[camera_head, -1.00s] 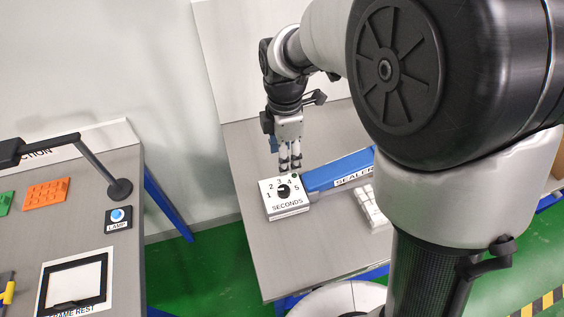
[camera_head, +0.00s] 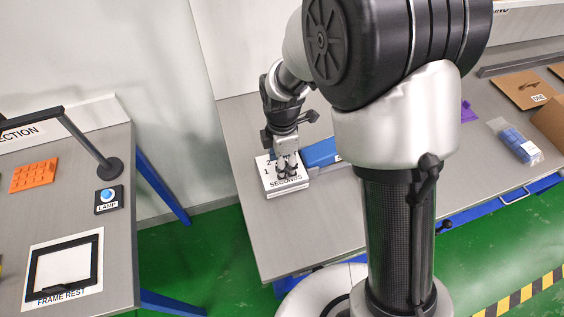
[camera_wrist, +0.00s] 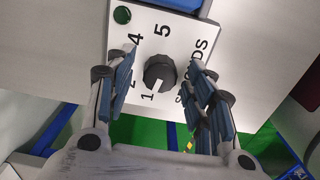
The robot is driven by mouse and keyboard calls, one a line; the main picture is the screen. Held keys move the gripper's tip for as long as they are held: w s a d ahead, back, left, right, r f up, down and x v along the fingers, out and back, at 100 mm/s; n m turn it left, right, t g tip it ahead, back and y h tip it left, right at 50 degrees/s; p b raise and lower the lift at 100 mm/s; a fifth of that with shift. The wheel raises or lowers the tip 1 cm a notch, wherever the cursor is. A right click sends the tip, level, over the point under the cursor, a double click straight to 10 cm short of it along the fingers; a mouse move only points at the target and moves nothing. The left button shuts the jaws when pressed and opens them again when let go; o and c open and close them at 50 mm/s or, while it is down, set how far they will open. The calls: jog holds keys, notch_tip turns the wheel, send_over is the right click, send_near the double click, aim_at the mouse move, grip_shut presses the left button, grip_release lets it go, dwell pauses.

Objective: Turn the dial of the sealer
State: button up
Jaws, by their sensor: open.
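The sealer's dial (camera_wrist: 160,73) is a round black knob with a white pointer mark, set on a white box (camera_wrist: 185,30) with numbers and the word SECONDS around it. In the wrist view the pointer is toward the 1. My gripper (camera_wrist: 160,92) is open, its blue-padded fingers apart on either side of the dial; I cannot tell if they touch it. In the head view my gripper (camera_head: 287,172) is right over the white box (camera_head: 270,188) and hides the dial. The blue sealer body (camera_head: 320,153) is partly hidden behind my arm.
A green round lamp or button (camera_wrist: 122,15) is on the box's corner. The grey table (camera_head: 290,235) is clear in front of the box. Left is another bench with a lamp button (camera_head: 107,196) and frame rest (camera_head: 64,268). Brown cardboard (camera_head: 524,88) and a blue pack (camera_head: 520,145) lie at right.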

jog(key=c, duration=1.1)
